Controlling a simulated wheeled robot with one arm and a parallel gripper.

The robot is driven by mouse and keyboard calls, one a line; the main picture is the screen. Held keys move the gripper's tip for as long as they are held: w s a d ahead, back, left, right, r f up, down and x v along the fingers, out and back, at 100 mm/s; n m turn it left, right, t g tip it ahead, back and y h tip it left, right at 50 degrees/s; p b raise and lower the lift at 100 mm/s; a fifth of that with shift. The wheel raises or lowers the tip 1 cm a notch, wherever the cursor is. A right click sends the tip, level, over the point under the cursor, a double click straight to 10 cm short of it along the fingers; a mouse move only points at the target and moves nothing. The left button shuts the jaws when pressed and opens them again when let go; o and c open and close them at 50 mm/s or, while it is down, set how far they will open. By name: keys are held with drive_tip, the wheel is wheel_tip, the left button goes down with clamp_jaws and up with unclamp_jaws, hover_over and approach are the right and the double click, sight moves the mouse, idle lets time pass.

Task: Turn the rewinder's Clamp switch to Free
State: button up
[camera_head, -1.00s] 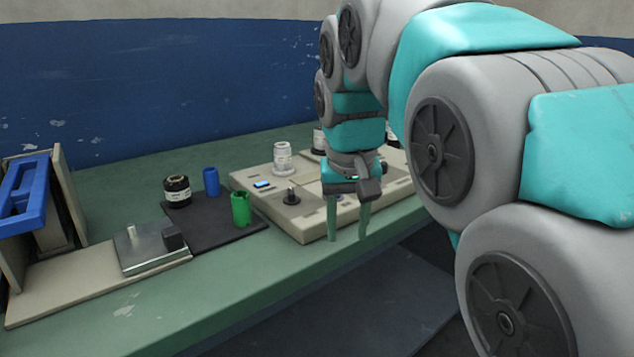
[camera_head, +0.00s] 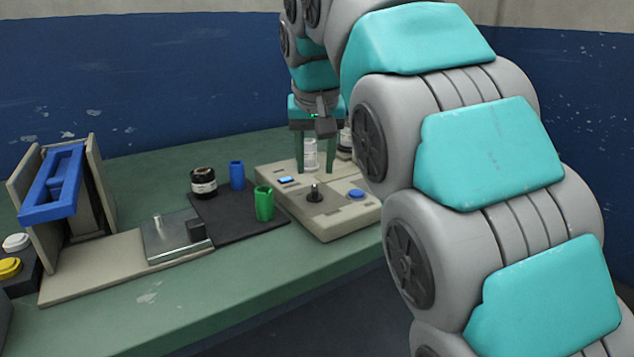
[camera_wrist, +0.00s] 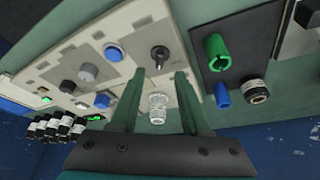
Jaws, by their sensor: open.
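A beige console (camera_head: 318,222), which I take to be the rewinder, stands on the green bench. A black switch with an upright lever (camera_head: 315,194) sits on its near left part. It also shows in the wrist view as a black knob with a pointer (camera_wrist: 159,56). No label is readable, so I cannot tell which control is Clamp or its setting. My gripper (camera_head: 314,172) is open, pointing down, behind the black switch and apart from it. In the wrist view the black switch lies just beyond the open fingertips (camera_wrist: 160,73).
A clear, white-capped jar (camera_head: 310,153) stands at the console's back, seen between my fingers. Green (camera_head: 264,203) and blue (camera_head: 237,176) cylinders and a black jar (camera_head: 203,183) stand left.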

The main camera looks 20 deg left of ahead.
sight(315, 189)
drive_tip(key=shift+x, duration=3)
drive_tip(key=shift+c, duration=0.2)
clamp_jaws()
